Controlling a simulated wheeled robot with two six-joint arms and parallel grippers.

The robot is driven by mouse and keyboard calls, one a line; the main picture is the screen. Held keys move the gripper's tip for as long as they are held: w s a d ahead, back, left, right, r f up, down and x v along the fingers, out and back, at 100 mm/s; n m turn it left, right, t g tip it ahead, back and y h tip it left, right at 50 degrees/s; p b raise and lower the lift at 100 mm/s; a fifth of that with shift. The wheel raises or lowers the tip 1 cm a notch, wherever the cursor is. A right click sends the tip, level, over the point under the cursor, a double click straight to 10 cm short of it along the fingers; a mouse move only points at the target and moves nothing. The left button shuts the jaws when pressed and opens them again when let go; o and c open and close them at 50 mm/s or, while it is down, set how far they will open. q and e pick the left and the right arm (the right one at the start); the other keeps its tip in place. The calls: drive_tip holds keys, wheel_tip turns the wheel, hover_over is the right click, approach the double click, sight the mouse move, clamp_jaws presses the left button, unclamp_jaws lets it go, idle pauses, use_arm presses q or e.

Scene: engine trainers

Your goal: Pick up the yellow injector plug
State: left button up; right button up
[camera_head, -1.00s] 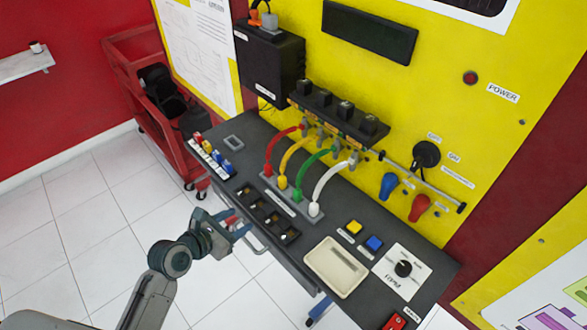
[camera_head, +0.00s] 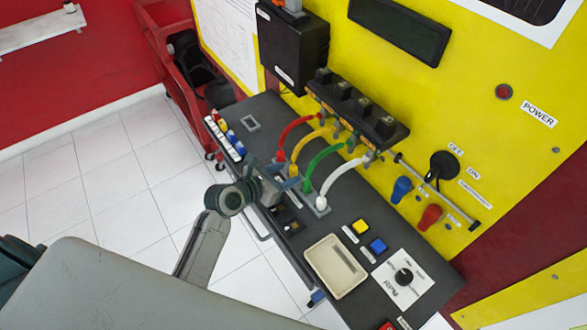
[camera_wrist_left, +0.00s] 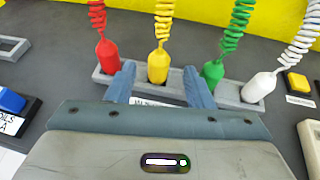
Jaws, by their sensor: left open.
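The yellow injector plug (camera_wrist_left: 158,66) stands upright in the grey holder strip (camera_wrist_left: 231,91), between the red plug (camera_wrist_left: 107,55) and the green plug (camera_wrist_left: 212,72). In the head view the yellow plug (camera_head: 294,170) is partly hidden by my left gripper (camera_head: 284,176). My left gripper (camera_wrist_left: 159,71) is open, with one finger on each side of the yellow plug. The left finger is between the red and yellow plugs, and the right finger is close to the green plug. I cannot tell whether either finger touches a plug. My right gripper is out of view.
The white plug (camera_wrist_left: 259,87) stands at the right end of the strip. Coiled coloured cables rise from the plugs toward the yellow panel (camera_head: 470,60). A beige tray (camera_head: 337,266) and yellow and blue buttons lie to the right.

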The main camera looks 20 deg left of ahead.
sight(290, 170)
use_arm(q)
drive_tip(key=x, duration=0.3)
drive_tip(key=shift+w+d+p, duration=0.15)
drive_tip(key=shift+w+p, duration=0.2)
drive_tip(key=shift+w, duration=0.1)
drive_tip(key=shift+c, duration=1.2)
clamp_jaws()
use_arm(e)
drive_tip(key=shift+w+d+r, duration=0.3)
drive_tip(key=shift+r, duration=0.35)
use_arm(q)
drive_tip(key=shift+r, duration=0.1)
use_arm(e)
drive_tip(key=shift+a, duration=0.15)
